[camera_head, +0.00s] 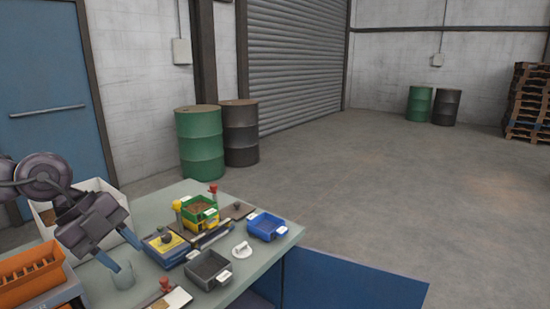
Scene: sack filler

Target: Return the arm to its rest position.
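My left arm comes in from the left, over the left part of the workbench (160,200). My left gripper (127,254) points down and to the right, its two blue-grey fingers spread apart with nothing seen between them. My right gripper is not in view.
A white bin (50,215) and orange rack (30,273) are by the arm. Yellow-green (199,212), dark (208,270) and blue (266,226) trays stand to its right. A red-knobbed plate (172,300) lies in front.

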